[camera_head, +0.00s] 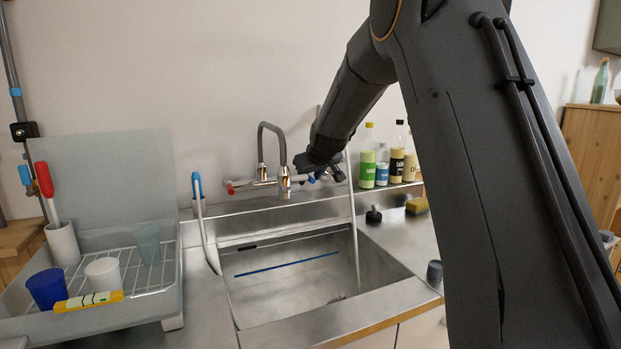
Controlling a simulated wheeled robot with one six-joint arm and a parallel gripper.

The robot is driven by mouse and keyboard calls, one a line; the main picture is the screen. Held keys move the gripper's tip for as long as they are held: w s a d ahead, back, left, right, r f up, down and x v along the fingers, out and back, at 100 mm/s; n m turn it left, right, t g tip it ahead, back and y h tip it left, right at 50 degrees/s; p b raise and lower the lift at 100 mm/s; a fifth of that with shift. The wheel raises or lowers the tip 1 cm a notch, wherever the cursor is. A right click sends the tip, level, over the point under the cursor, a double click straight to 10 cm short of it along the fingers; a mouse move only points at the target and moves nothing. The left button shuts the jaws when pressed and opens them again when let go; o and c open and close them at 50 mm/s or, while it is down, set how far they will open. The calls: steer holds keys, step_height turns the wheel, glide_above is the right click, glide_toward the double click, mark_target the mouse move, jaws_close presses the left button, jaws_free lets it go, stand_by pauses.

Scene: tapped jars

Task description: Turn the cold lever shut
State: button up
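A chrome wall tap (284,185) with a tall curved spout stands behind the sink. Its red-marked handle (231,188) is on the left. A small blue-marked part, the cold lever (311,179), shows at the right end of the tap, mostly hidden by my gripper. My gripper (323,173) is at that right end, close to or touching the lever; I cannot tell which. Its fingers are small and dark here, and their opening cannot be made out. No running water is clearly visible under the spout.
The steel sink (384,300) lies below the tap, with a blue rod (286,265) across it. A dish rack (150,290) with cups is at left. Bottles (367,160) stand on the ledge just right of my gripper. A pale upright hose (352,215) is close by.

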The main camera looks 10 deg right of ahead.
steer(key=b+v, duration=0.1)
steer(key=v, duration=0.6)
steer(key=shift+s+r, duration=0.2)
steer(key=shift+s, duration=0.1)
steer(key=shift+r, duration=0.1)
stand_by(0.4)
